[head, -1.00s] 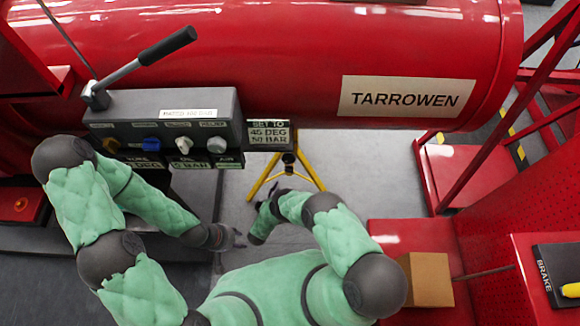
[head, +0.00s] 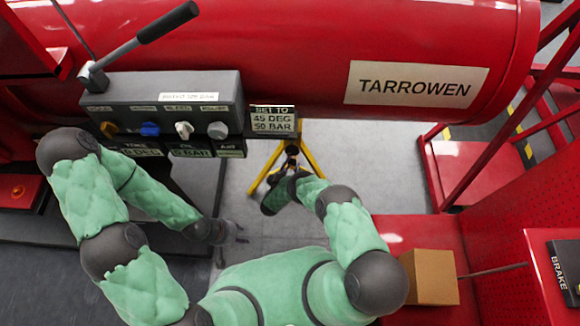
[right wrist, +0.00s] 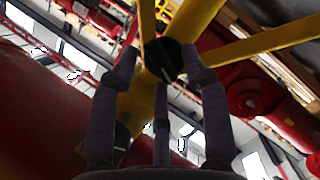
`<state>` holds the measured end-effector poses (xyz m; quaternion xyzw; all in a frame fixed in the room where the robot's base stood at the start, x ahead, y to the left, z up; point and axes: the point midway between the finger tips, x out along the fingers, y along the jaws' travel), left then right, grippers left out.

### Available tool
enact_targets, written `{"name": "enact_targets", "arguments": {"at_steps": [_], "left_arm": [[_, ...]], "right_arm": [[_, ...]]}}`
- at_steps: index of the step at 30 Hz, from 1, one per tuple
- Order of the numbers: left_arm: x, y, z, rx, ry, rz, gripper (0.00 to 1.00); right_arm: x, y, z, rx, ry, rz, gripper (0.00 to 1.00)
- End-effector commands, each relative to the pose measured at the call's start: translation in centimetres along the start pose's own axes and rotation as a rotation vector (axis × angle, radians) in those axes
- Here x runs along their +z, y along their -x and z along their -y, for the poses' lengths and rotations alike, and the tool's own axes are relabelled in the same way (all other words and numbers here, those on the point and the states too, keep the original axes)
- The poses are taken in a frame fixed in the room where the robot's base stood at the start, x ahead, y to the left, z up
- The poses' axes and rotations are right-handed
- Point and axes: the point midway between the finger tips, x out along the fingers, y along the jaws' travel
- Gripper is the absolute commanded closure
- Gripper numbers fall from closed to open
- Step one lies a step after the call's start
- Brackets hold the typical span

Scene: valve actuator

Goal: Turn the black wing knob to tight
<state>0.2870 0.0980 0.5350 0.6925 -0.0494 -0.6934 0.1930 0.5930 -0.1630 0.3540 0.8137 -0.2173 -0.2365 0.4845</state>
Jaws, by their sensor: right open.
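In the right wrist view a round black knob (right wrist: 163,60) with a pale line on its face sits where yellow bars meet. The fingers of my right gripper (right wrist: 162,82) are spread and empty, with their tips close around the knob's lower sides; I cannot tell whether any touch. In the head view my right gripper (head: 292,172) is at the yellow tripod stand (head: 309,160), small and partly hidden by my arm. A dark part (head: 291,150) tops the stand; its wing shape is not clear. My left gripper (head: 230,233) hangs low left of the stand, its opening too small to judge.
A grey control box (head: 165,92) with a lever and several knobs stands at left. A sign (head: 273,120) reads 45 DEG, 50 BAR. The red tank (head: 300,50) lies behind. A cardboard box (head: 432,277) stands at right. Grey floor is clear around the stand.

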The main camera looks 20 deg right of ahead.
Motion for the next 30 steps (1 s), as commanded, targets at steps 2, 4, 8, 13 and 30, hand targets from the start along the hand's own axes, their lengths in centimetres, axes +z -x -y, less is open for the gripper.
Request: {"name": "enact_targets", "arguments": {"at_steps": [2, 4, 8, 13, 30], "left_arm": [[-0.01, 0.02, -0.01, 0.0, 0.0, 0.0, 0.6], [-0.01, 0.02, -0.01, 0.0, 0.0, 0.0, 0.6], [-0.01, 0.02, -0.01, 0.0, 0.0, 0.0, 0.6], [-0.01, 0.01, 0.0, 0.0, 0.0, 0.0, 0.6], [0.01, 0.26, -0.09, 0.0, 0.0, 0.0, 0.6]], "right_arm": [[-0.02, 0.0, -0.03, 0.0, 0.0, 0.0, 0.54], [-0.02, 0.01, -0.03, 0.0, 0.0, 0.0, 0.62], [0.01, 0.03, -0.01, 0.0, 0.0, 0.001, 0.99], [0.14, 0.04, 0.07, -0.002, 0.0, 0.003, 1.0], [0.65, 0.07, -0.02, -0.069, -0.146, 0.013, 1.0]]}}
